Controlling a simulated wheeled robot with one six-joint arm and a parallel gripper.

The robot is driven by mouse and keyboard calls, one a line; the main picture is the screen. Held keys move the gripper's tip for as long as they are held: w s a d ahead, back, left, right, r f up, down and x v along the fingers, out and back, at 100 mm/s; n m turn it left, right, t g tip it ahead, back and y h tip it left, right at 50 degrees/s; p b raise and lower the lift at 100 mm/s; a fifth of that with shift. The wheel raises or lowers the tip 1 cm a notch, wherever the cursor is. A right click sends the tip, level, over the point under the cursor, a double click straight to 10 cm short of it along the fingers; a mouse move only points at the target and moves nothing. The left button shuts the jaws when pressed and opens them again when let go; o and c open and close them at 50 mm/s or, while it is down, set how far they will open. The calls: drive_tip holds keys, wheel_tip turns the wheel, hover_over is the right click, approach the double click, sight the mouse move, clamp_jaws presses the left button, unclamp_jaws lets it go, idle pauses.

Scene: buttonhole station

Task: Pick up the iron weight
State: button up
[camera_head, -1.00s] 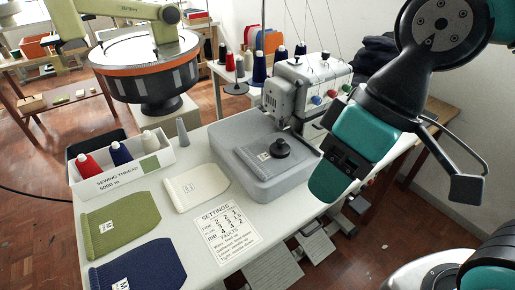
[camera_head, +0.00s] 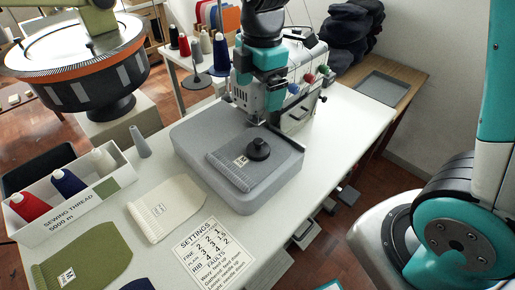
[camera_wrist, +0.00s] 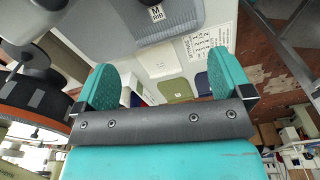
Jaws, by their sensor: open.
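The iron weight (camera_head: 258,149) is a small black disc with a knob. It stands upright on a grey knitted panel (camera_head: 230,172), which lies on the grey raised block of the table. My gripper (camera_wrist: 163,64) is open and empty in the wrist view, its two teal fingers wide apart. In the head view my teal and black wrist (camera_head: 262,58) is behind and above the weight, in front of the sewing machine, clear of the weight. The fingertips are hard to make out there. The wrist view shows the panel's label at the top, but I cannot see the weight there.
The sewing machine (camera_head: 300,88) stands close behind the block, with thread cones (camera_head: 221,55) beyond. A thread box (camera_head: 66,195), a grey cone (camera_head: 140,141), a cream panel (camera_head: 167,208), a green panel (camera_head: 82,258) and a settings card (camera_head: 215,250) lie left and in front.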

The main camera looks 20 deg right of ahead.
wheel_tip(320, 180, down, 3)
drive_tip(key=w+n, duration=0.2)
drive_tip(key=w, duration=0.1)
approach(258, 140)
drive_tip(key=shift+h, duration=0.3)
drive_tip(key=f, duration=0.5)
drive_tip(key=shift+w+a+f+p, duration=0.15)
drive_tip(key=shift+a+f+p, duration=0.05)
drive_tip(key=shift+a+p, duration=0.15)
drive_tip(key=shift+s+f+p, duration=0.2)
drive_tip(key=shift+f+p, duration=0.3)
drive_tip(key=shift+f, duration=2.7)
drive_tip(key=c, duration=1.3)
drive_tip(key=shift+r, duration=0.1)
